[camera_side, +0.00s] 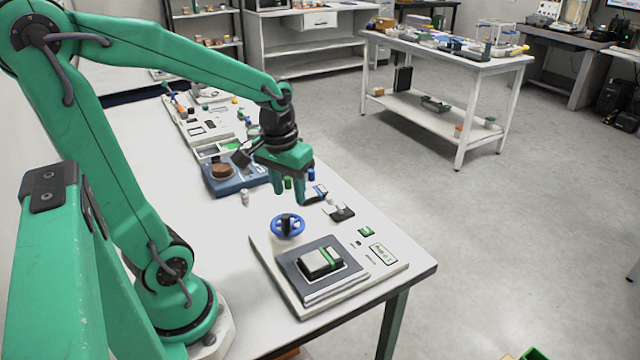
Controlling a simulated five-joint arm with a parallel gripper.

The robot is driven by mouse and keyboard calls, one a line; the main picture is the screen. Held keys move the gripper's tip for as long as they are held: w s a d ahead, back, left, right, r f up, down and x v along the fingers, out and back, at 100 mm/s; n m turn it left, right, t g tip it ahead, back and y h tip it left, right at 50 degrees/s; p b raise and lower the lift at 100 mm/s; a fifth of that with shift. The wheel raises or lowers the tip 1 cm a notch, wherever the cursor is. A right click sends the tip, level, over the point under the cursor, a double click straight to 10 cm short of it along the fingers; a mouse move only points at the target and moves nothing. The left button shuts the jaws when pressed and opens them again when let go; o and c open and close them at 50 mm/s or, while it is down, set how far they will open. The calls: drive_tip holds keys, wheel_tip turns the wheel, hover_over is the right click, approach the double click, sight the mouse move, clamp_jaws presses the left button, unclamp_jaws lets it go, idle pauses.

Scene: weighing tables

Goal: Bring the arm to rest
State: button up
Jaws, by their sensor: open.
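My gripper (282,180) is open, with its fingers pointing down over the white table (222,255). It hangs between a blue weighing device (232,186) on its left and a panel with a blue handwheel (287,226) below it. I see nothing held between the fingers. Small items stand behind and below the fingers, and the gripper partly hides them. My arm reaches out over the table from the left.
A brown round piece (222,170) sits on the blue device. More boards and small items line the table's far end. A second table (450,60) stands apart behind.

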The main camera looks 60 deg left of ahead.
drive_tip(key=s+d+r+m+t, duration=0.4)
drive_tip(key=d+r+m, duration=0.1)
drive_tip(key=d+r, duration=0.2)
drive_tip(key=shift+d+r, duration=0.15)
drive_tip(key=shift+d, duration=0.5)
drive_tip(key=n+g, duration=0.5)
drive_tip(key=n, duration=0.4)
hover_over(286, 216)
drive_tip(key=f, duration=0.9)
drive_tip(key=shift+d+f, duration=0.15)
drive_tip(key=shift+d, duration=0.25)
drive_tip(key=shift+a+f+n, duration=0.45)
drive_tip(key=shift+f+n, duration=0.1)
drive_tip(key=shift+n, duration=0.05)
drive_tip(key=shift+f, duration=0.1)
drive_tip(key=shift+f, duration=3.8)
